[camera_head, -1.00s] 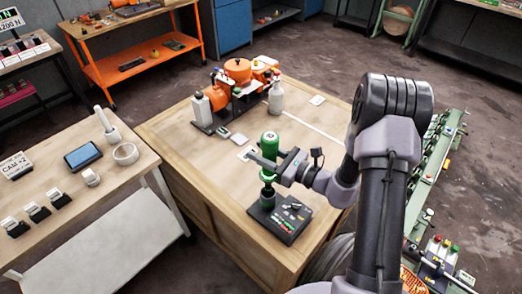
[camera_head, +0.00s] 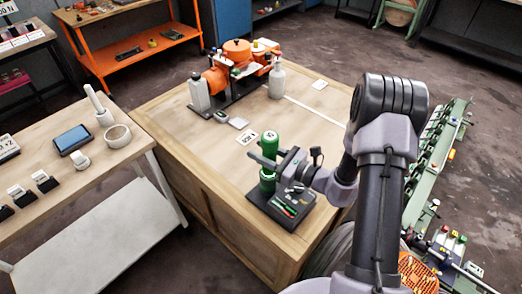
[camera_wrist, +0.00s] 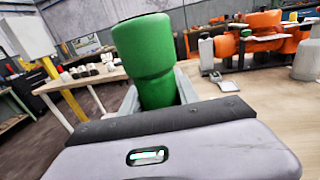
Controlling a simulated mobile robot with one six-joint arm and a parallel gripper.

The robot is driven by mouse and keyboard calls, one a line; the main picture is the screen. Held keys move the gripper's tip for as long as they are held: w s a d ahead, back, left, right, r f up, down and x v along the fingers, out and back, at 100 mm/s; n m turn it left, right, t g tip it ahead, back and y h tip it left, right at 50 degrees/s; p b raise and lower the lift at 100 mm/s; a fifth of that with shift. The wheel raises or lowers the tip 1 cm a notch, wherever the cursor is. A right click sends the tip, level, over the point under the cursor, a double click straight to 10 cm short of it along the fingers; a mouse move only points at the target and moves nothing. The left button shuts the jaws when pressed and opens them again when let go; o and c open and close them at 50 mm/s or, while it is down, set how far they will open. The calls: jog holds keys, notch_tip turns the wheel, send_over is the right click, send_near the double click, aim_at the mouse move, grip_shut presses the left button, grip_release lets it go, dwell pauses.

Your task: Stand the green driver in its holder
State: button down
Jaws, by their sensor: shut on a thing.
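The green driver (camera_head: 270,142) stands upright in my gripper (camera_head: 268,164), which is shut around it. In the wrist view its thick green handle (camera_wrist: 148,52) rises between the jaws. A black holder base (camera_head: 288,207) sits at the near end of the wooden table, with small green and red items on its top. A green upright part (camera_head: 267,184) shows directly below my gripper at the base's back left. The jaws hide the join there, so I cannot tell how far the driver sits in the holder.
An orange machine with bottles (camera_head: 236,72) stands at the table's far side. A white card (camera_head: 247,138) lies just behind the driver. The table's middle is mostly clear. A side bench (camera_head: 100,165) stands left, and a green conveyor (camera_head: 430,165) runs at right.

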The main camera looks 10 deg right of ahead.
jog(key=shift+f, duration=0.15)
jog(key=c, duration=0.8)
grip_release()
jog(key=shift+c, duration=0.2)
jog(key=p+v, duration=0.4)
jog(key=v, duration=1.3)
jog(key=s+a+r+n+g+h, duration=0.1)
jog(key=s+a+r+n+g, duration=0.2)
jog(key=a+r+n+g, duration=0.3)
jog(key=s+a+r+n+g, duration=0.4)
jog(key=a+r+n+g, duration=0.1)
jog(key=a+n, duration=0.15)
jog(key=s+a+r+n+t+h, duration=0.1)
jog(key=s+r+n+t+h, duration=0.3)
jog(key=s+r+n+h, duration=0.4)
notch_tip(320, 180, up, 3)
jog(key=shift+a+f+n+h, duration=0.1)
jog(key=shift+a+n+h, duration=0.1)
jog(key=shift+n+h, duration=0.8)
